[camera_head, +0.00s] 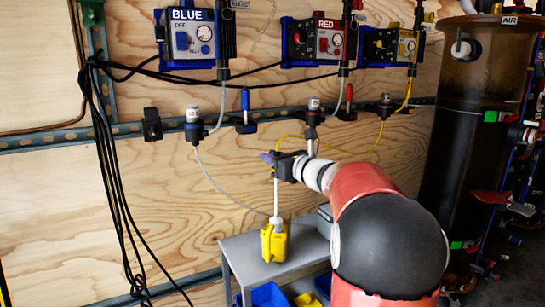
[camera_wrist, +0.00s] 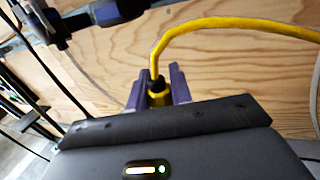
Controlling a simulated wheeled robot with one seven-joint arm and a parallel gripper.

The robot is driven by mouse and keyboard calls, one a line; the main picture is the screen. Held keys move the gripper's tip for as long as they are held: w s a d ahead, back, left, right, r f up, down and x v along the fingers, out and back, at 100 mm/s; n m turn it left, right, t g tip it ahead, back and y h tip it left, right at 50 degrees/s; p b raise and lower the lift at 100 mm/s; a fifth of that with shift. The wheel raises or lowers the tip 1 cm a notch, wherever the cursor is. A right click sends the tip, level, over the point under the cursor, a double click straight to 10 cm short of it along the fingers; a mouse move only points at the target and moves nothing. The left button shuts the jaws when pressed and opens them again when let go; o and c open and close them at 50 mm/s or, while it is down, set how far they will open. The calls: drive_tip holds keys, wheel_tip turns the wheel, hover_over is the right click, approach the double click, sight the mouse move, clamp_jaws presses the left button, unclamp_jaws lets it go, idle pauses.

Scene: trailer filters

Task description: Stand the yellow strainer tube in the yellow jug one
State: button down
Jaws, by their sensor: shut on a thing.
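My gripper (camera_head: 270,158) is at the centre of the head view, in front of the plywood wall and above the yellow jug. In the wrist view its purple fingers (camera_wrist: 158,90) are shut on the yellow and black top of the yellow strainer tube (camera_wrist: 157,93). A yellow hose runs from this top up and right. In the head view the pale tube (camera_head: 276,195) hangs nearly upright below the gripper. Its lower end meets the white neck of the yellow jug (camera_head: 273,245). I cannot tell whether it is inside or just above or in front.
The jug stands on a grey cart top (camera_head: 248,252), with blue and yellow bins below. The BLUE (camera_head: 188,38), RED (camera_head: 318,42) and yellow control boxes (camera_head: 390,45) hang on the wall. Black cables hang at left. A dark cylindrical tank (camera_head: 470,130) stands at right.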

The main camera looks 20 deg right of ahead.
wheel_tip(320, 180, down, 7)
drive_tip(key=b, duration=0.4)
drive_tip(key=shift+f, duration=0.7)
idle(1.2)
drive_tip(key=c, duration=1.2)
unclamp_jaws()
drive_tip(key=shift+o, duration=0.2)
approach(277, 188)
drive_tip(key=x, duration=0.4)
drive_tip(key=shift+w+d, duration=0.1)
